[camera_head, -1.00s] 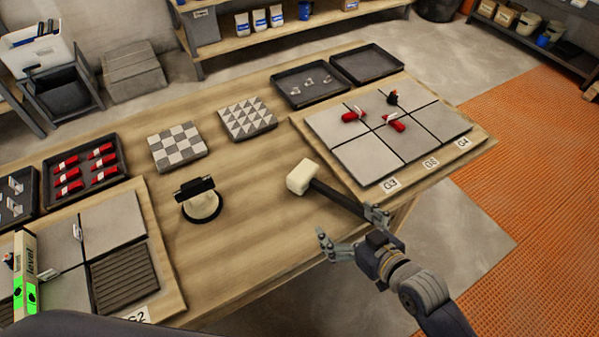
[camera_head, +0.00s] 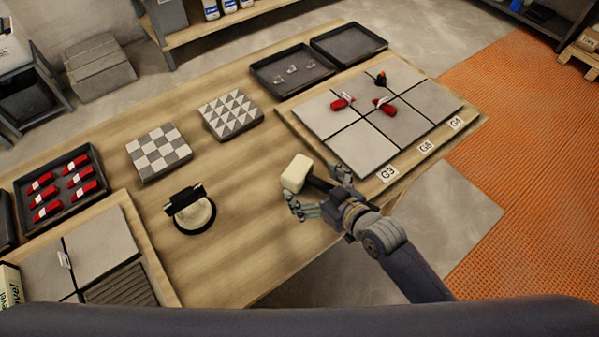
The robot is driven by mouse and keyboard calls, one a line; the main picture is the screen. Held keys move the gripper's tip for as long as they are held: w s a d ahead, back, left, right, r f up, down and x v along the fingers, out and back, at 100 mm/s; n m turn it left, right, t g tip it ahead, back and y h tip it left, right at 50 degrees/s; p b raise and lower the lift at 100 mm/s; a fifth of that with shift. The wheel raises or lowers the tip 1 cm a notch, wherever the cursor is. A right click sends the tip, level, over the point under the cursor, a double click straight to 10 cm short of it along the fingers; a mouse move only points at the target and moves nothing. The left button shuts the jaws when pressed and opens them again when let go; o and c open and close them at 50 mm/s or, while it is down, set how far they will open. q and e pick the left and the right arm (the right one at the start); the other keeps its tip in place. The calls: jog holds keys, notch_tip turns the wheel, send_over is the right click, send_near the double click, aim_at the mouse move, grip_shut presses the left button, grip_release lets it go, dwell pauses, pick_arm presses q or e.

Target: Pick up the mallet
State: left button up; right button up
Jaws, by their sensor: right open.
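The mallet lies on the wooden table near its front edge, with a cream head (camera_head: 297,172) and a dark handle (camera_head: 322,186) running to the lower right. My right gripper (camera_head: 316,190) is open, with one finger on each side of the handle close behind the head. The gripper covers the far part of the handle. I cannot tell whether the fingers touch it. My left gripper is not in view.
A tile board (camera_head: 292,117) with red wedges on its grey tiles lies just behind the mallet. A suction cup tool (camera_head: 193,212) stands to the left. Two patterned tiles, checkered (camera_head: 158,153) and triangle-patterned (camera_head: 230,115), lie further back. The wood between is clear.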

aim_at(305, 175)
jog(key=shift+w+p+x, duration=0.2)
jog(key=shift+p+x, duration=0.2)
jog(key=shift+x, duration=2.5)
jog(key=shift+d+r, duration=0.2)
jog(key=c, duration=1.3)
jog(key=shift+r, duration=0.1)
